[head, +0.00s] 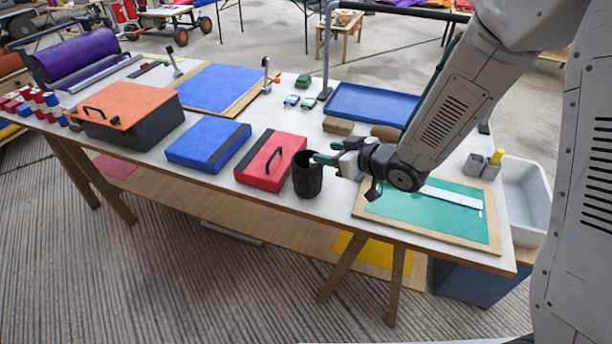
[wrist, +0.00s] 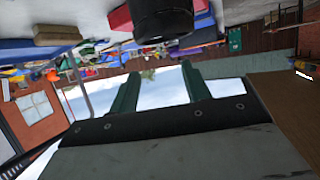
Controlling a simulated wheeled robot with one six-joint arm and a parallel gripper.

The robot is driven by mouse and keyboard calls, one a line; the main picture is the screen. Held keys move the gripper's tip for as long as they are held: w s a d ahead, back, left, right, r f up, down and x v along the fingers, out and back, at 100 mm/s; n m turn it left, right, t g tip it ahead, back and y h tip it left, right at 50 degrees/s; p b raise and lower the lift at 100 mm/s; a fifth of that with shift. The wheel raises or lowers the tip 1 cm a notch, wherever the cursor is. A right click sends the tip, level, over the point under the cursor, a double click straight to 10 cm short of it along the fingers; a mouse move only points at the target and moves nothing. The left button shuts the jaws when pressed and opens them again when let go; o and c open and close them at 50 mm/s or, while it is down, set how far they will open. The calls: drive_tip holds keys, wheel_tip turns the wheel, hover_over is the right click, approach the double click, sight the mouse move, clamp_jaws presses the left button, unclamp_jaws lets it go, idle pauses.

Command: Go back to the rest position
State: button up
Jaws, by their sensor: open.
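My gripper (head: 318,158) is at the front of the long white table (head: 225,128), just right of a black cup (head: 307,178). Its green fingers also show in the wrist view (wrist: 160,92), spread apart with nothing between them. In the head view the fingertips are close to the cup's rim; I cannot tell whether they touch it. In the wrist view the cup (wrist: 163,20) appears at the top edge, outside the fingers.
A red case (head: 268,165), a blue case (head: 205,148) and an orange-lidded box (head: 128,115) stand left of the cup. A green cutting mat (head: 410,212) with a white ruler (head: 452,197) lies below my arm. A blue tray (head: 362,104) lies behind.

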drive_tip(key=shift+s+d, duration=0.15)
drive_tip(key=s+d+f+m+g+h, duration=0.1)
drive_tip(key=d+f+g+h, duration=0.1)
drive_tip(key=d+f+h, duration=0.35)
drive_tip(key=s+d+r+m+g+h, duration=0.2)
drive_tip(key=s+d+r+m+h, duration=0.15)
drive_tip(key=s+d, duration=0.4)
drive_tip(key=s+d+r+m+g, duration=0.2)
drive_tip(key=s+d+r, duration=0.2)
drive_tip(key=s+r, duration=0.5)
drive_tip(key=s+d+r+m+g, duration=0.1)
drive_tip(key=s+d+r+m, duration=0.2)
drive_tip(key=s+r, duration=0.7)
drive_tip(key=s+d, duration=0.1)
drive_tip(key=s, duration=0.2)
drive_tip(key=shift+s+g+h, duration=0.25)
drive_tip(key=shift+g+h, duration=0.15)
